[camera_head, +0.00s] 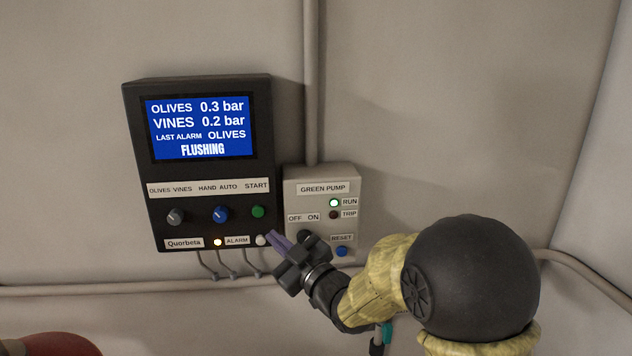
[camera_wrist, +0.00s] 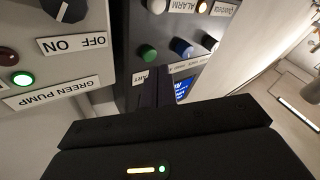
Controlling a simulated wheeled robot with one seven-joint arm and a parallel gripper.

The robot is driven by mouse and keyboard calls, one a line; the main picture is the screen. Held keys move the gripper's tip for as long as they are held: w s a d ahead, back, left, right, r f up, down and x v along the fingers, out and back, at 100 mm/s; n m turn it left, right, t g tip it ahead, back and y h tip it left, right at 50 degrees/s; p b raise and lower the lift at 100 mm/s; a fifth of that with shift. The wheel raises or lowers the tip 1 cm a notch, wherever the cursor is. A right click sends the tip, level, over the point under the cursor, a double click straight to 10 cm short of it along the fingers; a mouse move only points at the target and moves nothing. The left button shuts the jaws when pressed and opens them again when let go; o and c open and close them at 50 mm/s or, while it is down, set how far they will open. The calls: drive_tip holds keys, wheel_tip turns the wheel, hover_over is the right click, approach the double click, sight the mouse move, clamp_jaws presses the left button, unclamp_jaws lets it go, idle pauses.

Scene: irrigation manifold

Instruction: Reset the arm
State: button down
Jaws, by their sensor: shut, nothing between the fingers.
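My gripper (camera_head: 276,241) is shut and empty. Its purple-grey fingers point up and left, close to the lower right corner of the dark Quorbeta controller (camera_head: 135,130), near a white button (camera_head: 261,239). I cannot tell from the head view whether they touch anything. In the wrist view the shut fingers (camera_wrist: 156,80) stand in front of the controller face, below the green START button (camera_wrist: 148,53) in the picture; the white button (camera_wrist: 157,5) shows at the top edge. My yellow-sleeved arm reaches in from the lower right.
The controller screen (camera_head: 202,128) reads FLUSHING, and an orange lamp (camera_head: 217,242) beside ALARM is lit. The green pump box (camera_head: 295,178) has a lit green RUN lamp (camera_head: 334,203) and a blue RESET button (camera_head: 341,251). Pipes (camera_head: 90,290) run along the wall. Upper right wall is bare.

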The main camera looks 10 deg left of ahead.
drive_tip(key=s+d+f+m+g+h, duration=0.1)
drive_tip(key=d+f+m+h, duration=0.45)
drive_tip(key=d, duration=0.45)
drive_tip(key=s+d+f+m+g+h, duration=0.15)
drive_tip(key=d+f+m+h, duration=0.25)
drive_tip(key=d+f+h, duration=0.45)
drive_tip(key=s+d+f+m+g, duration=0.2)
drive_tip(key=s+d+g, duration=0.2)
drive_tip(key=s, duration=0.5)
drive_tip(key=s+d+f+m+g+h, duration=0.1)
drive_tip(key=s+d+f+m+g, duration=0.2)
drive_tip(key=s+d, duration=0.4)
drive_tip(key=shift+s+f+g, duration=0.35)
drive_tip(key=shift+s+g, duration=0.2)
drive_tip(key=shift+s, duration=0.35)
